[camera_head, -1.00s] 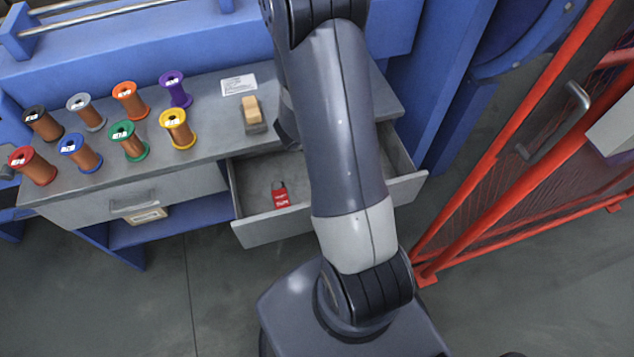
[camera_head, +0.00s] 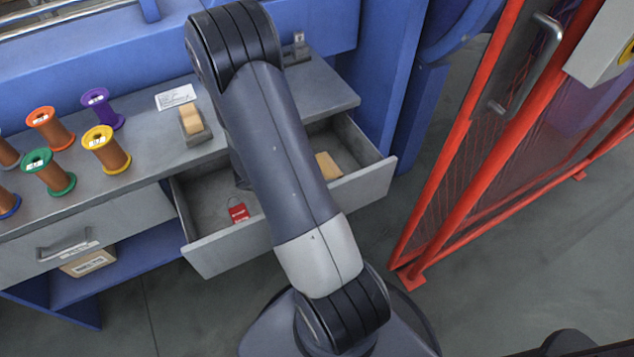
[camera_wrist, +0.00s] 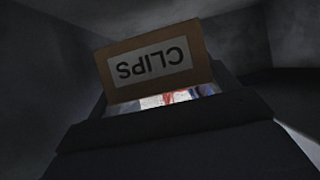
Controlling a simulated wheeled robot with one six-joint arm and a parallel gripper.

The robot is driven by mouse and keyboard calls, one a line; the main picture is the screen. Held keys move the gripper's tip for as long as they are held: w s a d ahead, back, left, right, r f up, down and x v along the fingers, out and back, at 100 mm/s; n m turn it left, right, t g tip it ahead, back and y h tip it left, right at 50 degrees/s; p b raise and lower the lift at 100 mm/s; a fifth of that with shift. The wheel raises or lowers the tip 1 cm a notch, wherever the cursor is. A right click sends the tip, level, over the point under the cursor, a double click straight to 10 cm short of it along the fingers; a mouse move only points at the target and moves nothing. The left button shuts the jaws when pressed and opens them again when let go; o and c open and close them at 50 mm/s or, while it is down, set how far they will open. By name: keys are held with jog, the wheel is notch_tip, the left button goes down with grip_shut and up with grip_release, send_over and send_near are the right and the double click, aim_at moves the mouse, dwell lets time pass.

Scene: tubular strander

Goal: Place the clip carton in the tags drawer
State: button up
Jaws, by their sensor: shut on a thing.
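The clip carton (camera_wrist: 155,64) is brown, with a white label reading CLIPS upside down in the wrist view. My gripper (camera_wrist: 165,103) is shut on it. Grey walls surround it there in shadow. In the head view my arm hides the gripper. The open grey drawer (camera_head: 228,254) is below the worktop, with my arm across it. A red padlock-shaped tag (camera_head: 238,211) lies in its left part. A tan piece (camera_head: 328,166) shows in its right part beside my arm; I cannot tell whether this is the held carton.
Several coloured spools (camera_head: 107,150) stand on the worktop at left. A tan block on a grey holder (camera_head: 192,123) and a white card (camera_head: 176,97) are near my arm. A closed drawer (camera_head: 85,225) is at left. A red mesh gate (camera_head: 465,150) stands at right.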

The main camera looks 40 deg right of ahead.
notch_tip(320, 180, down, 4)
jog(key=shift+f+b, duration=0.15)
jog(key=shift+b, duration=0.6)
jog(key=o, duration=1.2)
jog(key=shift+f, duration=0.1)
jog(key=shift+c, duration=0.2)
jog(key=shift+w+a+r, duration=0.1)
jog(key=shift+a+r, duration=0.15)
jog(key=shift+r, duration=0.1)
jog(key=p+v, duration=0.3)
jog(key=v, duration=0.8)
jog(key=shift+a+p, duration=0.25)
jog(key=shift+p, duration=0.1)
